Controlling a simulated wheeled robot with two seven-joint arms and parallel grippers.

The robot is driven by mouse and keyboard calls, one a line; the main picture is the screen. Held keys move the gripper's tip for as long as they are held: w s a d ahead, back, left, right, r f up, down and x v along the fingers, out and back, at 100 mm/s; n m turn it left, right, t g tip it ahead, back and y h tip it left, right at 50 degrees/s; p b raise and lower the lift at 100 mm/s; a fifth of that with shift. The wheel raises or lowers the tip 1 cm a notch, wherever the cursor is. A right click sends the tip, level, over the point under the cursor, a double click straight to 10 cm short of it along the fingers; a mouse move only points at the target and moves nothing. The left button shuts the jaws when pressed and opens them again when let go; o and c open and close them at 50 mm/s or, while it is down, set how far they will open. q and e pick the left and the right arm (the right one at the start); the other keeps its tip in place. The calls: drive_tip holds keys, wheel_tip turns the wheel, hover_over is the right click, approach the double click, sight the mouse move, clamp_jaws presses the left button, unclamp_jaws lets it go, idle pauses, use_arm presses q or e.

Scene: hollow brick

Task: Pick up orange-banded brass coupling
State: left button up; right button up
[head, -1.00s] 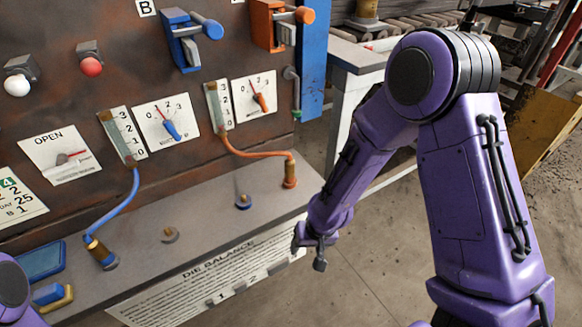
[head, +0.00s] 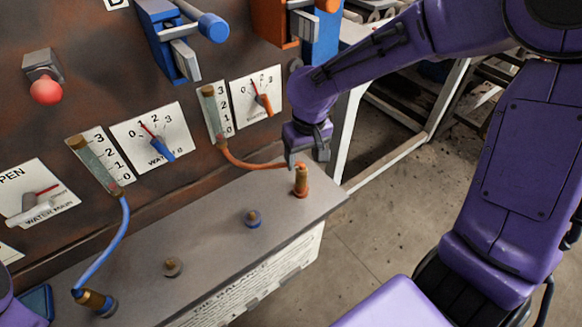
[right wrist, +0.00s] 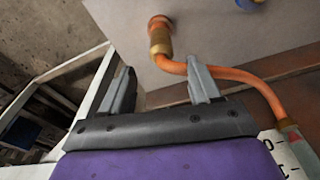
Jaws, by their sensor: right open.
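My right gripper (head: 308,160) is open and empty, just above and behind the coupling in the head view. In the right wrist view, the coupling (right wrist: 160,40) lies beyond the two spread fingertips (right wrist: 162,75), roughly in line with the gap between them. The fingers are not around it. My left gripper is out of view.
The orange hose (head: 245,163) runs from the coupling to a gauge on the rusty panel, close to my right gripper. A blue-banded stub (head: 252,218) and a bare stub (head: 172,267) stand on the ledge. A blue hose (head: 108,245) ends in another brass coupling (head: 95,301).

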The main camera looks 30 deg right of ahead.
sight(302, 169)
drive_tip(key=f, duration=0.3)
drive_tip(key=f+b, duration=0.1)
drive_tip(key=f, duration=0.3)
drive_tip(key=shift+w+a+f, duration=0.15)
drive_tip(key=shift+w+a, duration=0.05)
drive_tip(key=shift+s, duration=0.1)
clamp_jaws()
